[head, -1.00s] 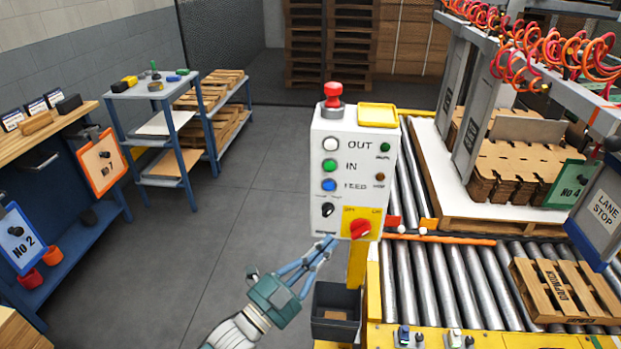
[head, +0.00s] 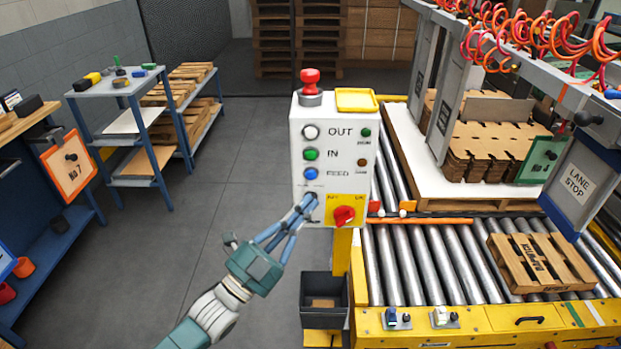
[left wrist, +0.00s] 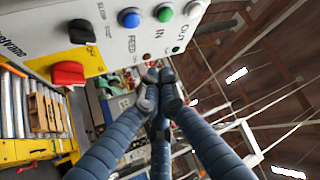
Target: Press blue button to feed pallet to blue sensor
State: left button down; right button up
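The white control box (head: 327,150) stands on a yellow post. Its blue FEED button (head: 311,174) sits below the green IN button (head: 311,154) and the white OUT button (head: 311,132). The blue button also shows in the left wrist view (left wrist: 129,18). My left gripper (head: 307,203) is just below the blue button, in front of the panel's lower left, hiding the black selector there. Its fingers come together at the tips in the left wrist view (left wrist: 160,78), with nothing between them. A wooden pallet (head: 541,262) lies on the rollers at right. My right gripper is out of view.
A red rotary switch (head: 344,216) is just right of my fingertips. A red mushroom button (head: 310,82) tops the box. A dark bin (head: 324,299) hangs on the post below.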

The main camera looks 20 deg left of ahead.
aim_at(311, 175)
pick_arm(q)
jog(key=w, duration=0.2)
jog(key=w+a+b, duration=0.1)
jog(key=w, duration=0.1)
jog(key=w+b, duration=0.1)
jog(key=w, duration=0.1)
jog(key=shift+w+a, duration=0.1)
jog(key=shift+a, duration=0.25)
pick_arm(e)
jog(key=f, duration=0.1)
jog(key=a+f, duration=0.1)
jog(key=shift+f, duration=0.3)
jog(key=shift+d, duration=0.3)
pick_arm(q)
jog(key=shift+w, duration=0.1)
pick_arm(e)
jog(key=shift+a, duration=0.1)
pick_arm(q)
jog(key=shift+w+a, duration=0.1)
jog(key=shift+w, duration=0.25)
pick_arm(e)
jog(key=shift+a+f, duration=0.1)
